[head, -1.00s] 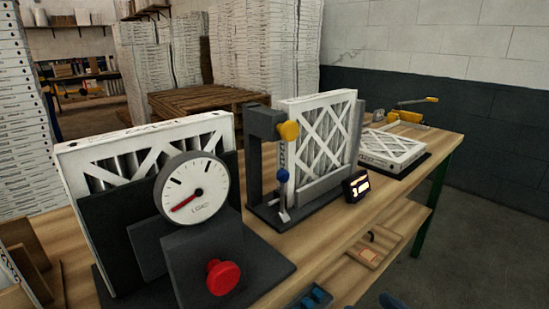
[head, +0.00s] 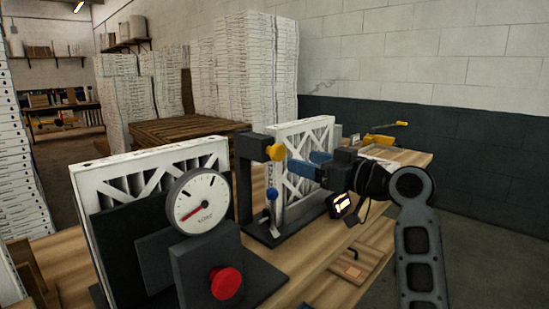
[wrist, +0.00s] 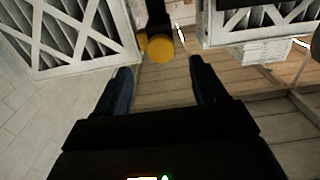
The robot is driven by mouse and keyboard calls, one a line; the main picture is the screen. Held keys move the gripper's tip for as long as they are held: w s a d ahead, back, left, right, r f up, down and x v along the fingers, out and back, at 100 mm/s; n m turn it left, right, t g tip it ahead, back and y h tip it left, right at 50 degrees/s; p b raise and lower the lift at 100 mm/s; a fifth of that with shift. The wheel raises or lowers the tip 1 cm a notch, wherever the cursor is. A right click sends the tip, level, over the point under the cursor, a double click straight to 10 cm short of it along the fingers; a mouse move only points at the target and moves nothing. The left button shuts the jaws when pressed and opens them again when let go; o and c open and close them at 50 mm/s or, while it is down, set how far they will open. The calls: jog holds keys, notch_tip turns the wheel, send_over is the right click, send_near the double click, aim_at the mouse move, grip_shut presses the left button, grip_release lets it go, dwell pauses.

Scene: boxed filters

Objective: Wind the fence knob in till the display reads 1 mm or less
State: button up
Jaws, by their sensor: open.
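The grey fixture (head: 246,170) stands on the bench with a yellow knob (head: 276,152) at its top and a blue knob (head: 272,193) lower down. I cannot tell for sure which is the fence knob. A white boxed filter (head: 312,140) stands upright in it. The small lit display (head: 341,204) is at its right foot; its digits are too small to read. My gripper (head: 303,164) is open and empty, to the right of the yellow knob and apart from it. In the wrist view the yellow knob (wrist: 160,47) lies just beyond and between the open fingertips (wrist: 160,66).
A dial gauge (head: 198,202) with a red knob (head: 225,283) stands at front left beside another boxed filter (head: 150,165). A yellow-handled tool (head: 385,138) is at the bench's far end. Tall white stacks (head: 255,70) stand behind. The lower shelf (head: 335,290) has some bare wood.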

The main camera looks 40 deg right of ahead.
aim_at(281, 154)
jog(key=w, duration=0.4)
jog(key=w+p, duration=0.1)
jog(key=w, duration=0.2)
jog(key=shift+w+a, duration=0.2)
jog(key=shift+w, duration=0.15)
jog(key=c, duration=1)
